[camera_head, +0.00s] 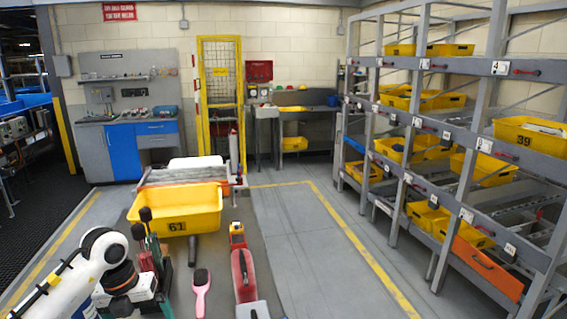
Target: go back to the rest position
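My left arm comes in from the lower left over the grey work surface (215,265). The end of my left gripper (130,298) is at the bottom of the view, close to dark, green and red items (152,250). I cannot make out its fingers or whether it holds something. My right gripper is not in view. A yellow tray marked 61 (178,213) stands on the surface beyond the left gripper. A pink hairbrush (201,290) and a red item (243,275) lie to the right of the gripper.
A grey shelf rack (450,130) with several yellow trays fills the right side. A workbench with blue doors (122,150) and a yellow mesh gate (220,75) stand at the back. The floor between the work surface and the rack is clear.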

